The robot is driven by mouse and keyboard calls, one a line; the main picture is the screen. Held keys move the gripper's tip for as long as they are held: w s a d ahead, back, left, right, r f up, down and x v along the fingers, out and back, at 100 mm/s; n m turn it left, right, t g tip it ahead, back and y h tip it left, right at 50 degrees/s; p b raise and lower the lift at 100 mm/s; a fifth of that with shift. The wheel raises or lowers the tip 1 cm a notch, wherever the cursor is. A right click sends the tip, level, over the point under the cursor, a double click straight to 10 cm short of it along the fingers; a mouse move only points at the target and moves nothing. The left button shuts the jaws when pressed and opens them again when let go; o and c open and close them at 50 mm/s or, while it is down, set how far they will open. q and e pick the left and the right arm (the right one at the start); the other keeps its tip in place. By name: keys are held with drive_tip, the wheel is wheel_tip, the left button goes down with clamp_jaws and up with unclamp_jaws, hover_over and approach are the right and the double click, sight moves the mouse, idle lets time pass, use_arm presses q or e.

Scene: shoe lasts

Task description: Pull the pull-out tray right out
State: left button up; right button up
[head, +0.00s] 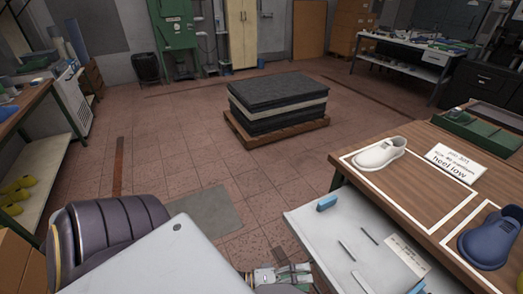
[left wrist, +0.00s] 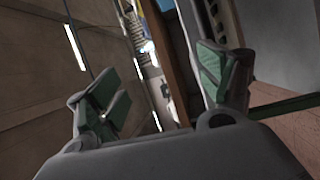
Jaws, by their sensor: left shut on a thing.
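The pull-out tray (head: 322,238) is a pale, shallow drawer under the wooden table top (head: 417,174). It stands out from the table, with a blue block, thin dark strips and a white label on its surface. My left gripper (head: 298,275) is at the tray's near left edge, low in the head view. In the left wrist view its green-padded fingers (left wrist: 160,72) stand either side of a narrow upright edge, and it is shut on the tray. The exact contact is hard to make out. My right gripper is not in view.
On the table top are a white shoe last (head: 380,155), a blue shoe last (head: 490,240), a "heel low" sign (head: 453,162) and a green tray (head: 483,130). A pallet with dark stacked sheets (head: 277,103) stands on the floor behind.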

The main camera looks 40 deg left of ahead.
use_arm(q)
drive_tip(key=shift+s+a+f+g, duration=0.15)
drive_tip(key=shift+s+f, duration=0.25)
drive_tip(key=shift+s, duration=0.25)
drive_tip(key=shift+s+f+g, duration=0.15)
drive_tip(key=shift+s+f, duration=0.2)
drive_tip(key=shift+s, duration=0.25)
drive_tip(key=c, duration=0.9)
drive_tip(key=shift+o, duration=0.2)
drive_tip(key=f+p+v, duration=0.1)
drive_tip(key=p+v, duration=0.1)
drive_tip(key=v, duration=0.8)
drive_tip(key=shift+f+p, duration=0.2)
drive_tip(key=shift+p, duration=0.1)
drive_tip(key=shift+w, duration=0.15)
